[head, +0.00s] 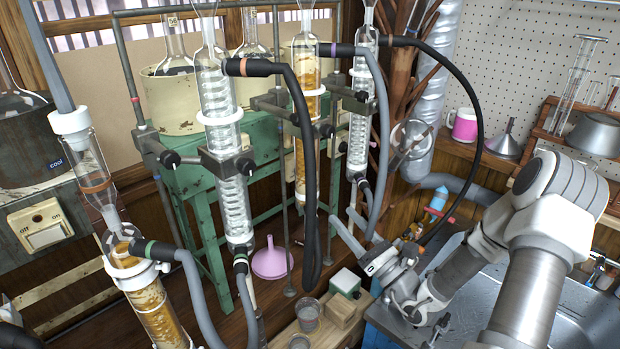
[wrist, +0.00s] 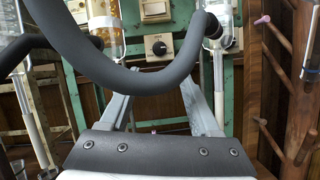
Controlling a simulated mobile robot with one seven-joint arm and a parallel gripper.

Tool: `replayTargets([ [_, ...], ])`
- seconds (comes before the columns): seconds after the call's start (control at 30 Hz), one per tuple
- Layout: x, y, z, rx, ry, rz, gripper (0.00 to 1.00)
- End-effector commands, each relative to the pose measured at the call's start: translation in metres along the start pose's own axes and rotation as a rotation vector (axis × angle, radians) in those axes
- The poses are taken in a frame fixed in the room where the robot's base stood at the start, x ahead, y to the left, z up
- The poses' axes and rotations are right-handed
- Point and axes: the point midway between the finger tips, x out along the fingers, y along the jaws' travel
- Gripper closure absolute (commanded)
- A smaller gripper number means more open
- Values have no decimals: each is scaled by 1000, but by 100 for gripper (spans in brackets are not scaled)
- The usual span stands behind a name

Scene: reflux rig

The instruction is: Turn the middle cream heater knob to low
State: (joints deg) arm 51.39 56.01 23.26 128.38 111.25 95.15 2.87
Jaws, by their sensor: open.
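In the wrist view a cream heater panel (wrist: 170,42) on the green frame carries a dark round knob (wrist: 158,46) with a pale pointer mark. I cannot tell its setting, nor surely that it is the middle one. My gripper (wrist: 157,92) is open and empty, its two grey fingers apart below the knob in the picture and short of the panel.
Glass condensers (head: 230,190) on clamps and a black hose (head: 308,180) hang before the green bench frame (head: 205,210). A pink funnel (head: 270,262) and beakers (head: 308,315) stand low in front. A wooden peg tree (wrist: 290,90) is at right in the wrist view.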

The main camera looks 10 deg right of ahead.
Motion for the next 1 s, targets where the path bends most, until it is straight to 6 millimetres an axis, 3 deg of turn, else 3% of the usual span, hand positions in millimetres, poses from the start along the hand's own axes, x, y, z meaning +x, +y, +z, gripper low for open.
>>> replayTargets([
  [0.2, 51, 2, 1, -2, -1, 7, 37],
  [0.5, 111, 2, 0, -1, -1, 5, 37],
  [0.7, 132, 1, 0, -2, 1, 3, 37],
  [1.0, 137, 0, 0, -1, 1, 1, 37],
])
